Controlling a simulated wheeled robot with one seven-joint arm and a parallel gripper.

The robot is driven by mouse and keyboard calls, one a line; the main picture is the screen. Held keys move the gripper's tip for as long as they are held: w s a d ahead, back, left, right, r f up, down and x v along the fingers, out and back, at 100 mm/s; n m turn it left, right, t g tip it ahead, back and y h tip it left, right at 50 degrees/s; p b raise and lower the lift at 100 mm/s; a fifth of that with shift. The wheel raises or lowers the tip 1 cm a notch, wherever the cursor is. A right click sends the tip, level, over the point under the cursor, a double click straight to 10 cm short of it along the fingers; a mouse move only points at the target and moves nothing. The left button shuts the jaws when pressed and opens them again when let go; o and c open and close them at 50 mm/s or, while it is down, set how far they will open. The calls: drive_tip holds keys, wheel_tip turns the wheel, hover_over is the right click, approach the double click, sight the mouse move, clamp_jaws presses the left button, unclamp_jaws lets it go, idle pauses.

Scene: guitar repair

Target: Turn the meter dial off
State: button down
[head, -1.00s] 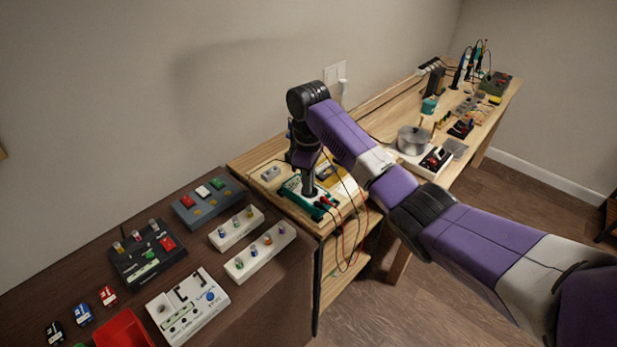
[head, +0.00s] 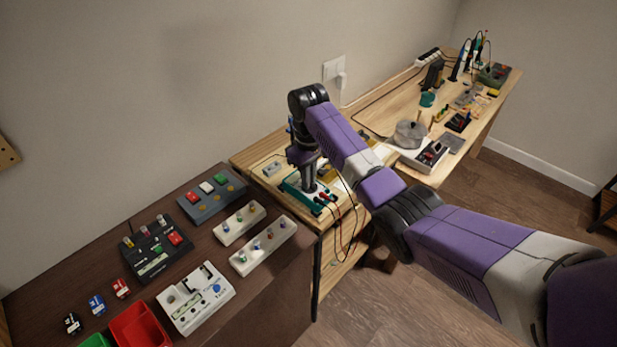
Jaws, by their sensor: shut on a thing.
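The meter (head: 293,185) is a teal-edged box with red and black leads plugged in at its front right. It lies on the light wooden bench beside the dark table. My gripper (head: 309,187) points straight down onto the meter's top face. It is shut on the meter dial, which my gripper and wrist hide, so I cannot read the dial's position.
The dark table at left holds pedal-like boxes (head: 157,247), white knob strips (head: 264,246), a white panel (head: 196,298) and a red bin (head: 139,328). A pot (head: 410,134) stands on the bench at right. Leads (head: 351,225) hang over the bench's front edge.

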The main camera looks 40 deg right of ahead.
drive_tip(key=c, duration=1.5)
unclamp_jaws()
drive_tip(key=shift+r, duration=0.1)
wheel_tip(320, 180, up, 8)
drive_tip(key=shift+f+b, duration=0.2)
drive_tip(key=shift+b, duration=0.2)
